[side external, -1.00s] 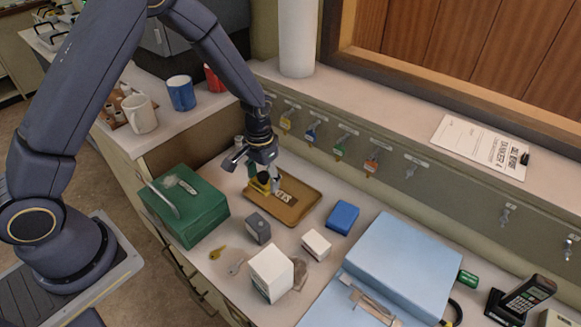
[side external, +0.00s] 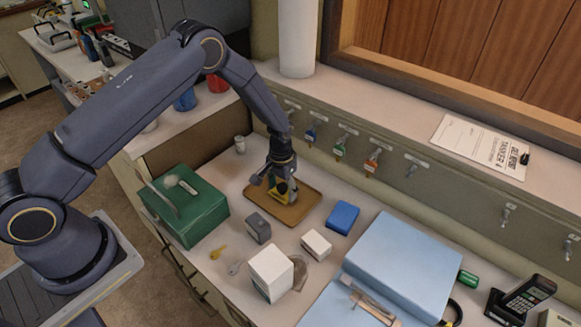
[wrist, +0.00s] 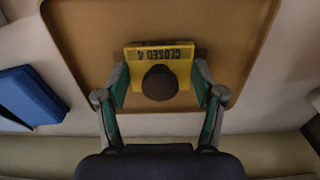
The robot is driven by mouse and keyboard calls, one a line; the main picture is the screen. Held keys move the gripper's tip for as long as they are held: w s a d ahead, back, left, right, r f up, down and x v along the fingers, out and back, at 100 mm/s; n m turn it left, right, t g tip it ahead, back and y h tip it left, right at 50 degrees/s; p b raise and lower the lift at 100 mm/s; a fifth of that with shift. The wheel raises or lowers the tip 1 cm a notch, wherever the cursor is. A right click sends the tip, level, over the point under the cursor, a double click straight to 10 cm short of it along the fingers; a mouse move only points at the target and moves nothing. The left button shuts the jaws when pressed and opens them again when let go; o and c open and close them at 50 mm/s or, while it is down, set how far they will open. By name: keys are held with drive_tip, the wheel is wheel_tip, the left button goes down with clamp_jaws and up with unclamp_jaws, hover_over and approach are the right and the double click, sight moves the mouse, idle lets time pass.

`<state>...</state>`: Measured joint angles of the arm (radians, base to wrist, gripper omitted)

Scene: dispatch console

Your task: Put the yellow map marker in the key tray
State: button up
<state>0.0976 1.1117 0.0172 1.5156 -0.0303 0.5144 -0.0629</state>
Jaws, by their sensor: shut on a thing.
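The yellow map marker (side external: 284,199) is a block with dark "CLOSED" lettering and a round dark knob. It is between the fingers of my gripper (side external: 279,191), which is shut on it. The wrist view shows the marker (wrist: 133,60) with one finger of my gripper (wrist: 160,85) at each side. The key tray (side external: 309,203) is a shallow brown tray, and the marker is over its floor, inside the rim. The tray floor (wrist: 85,35) surrounds the marker in the wrist view. I cannot tell whether the marker touches the floor.
A green cash box (side external: 200,220) stands left of the tray. A dark grey block (side external: 258,228), a white block (side external: 316,244) and a blue box (side external: 342,217) stand near its front and right. Hooks with key tags (side external: 340,147) line the panel behind.

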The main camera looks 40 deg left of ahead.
drive_tip(key=shift+f, duration=0.1)
drive_tip(key=o, duration=1.1)
drive_tip(key=shift+o, duration=0.2)
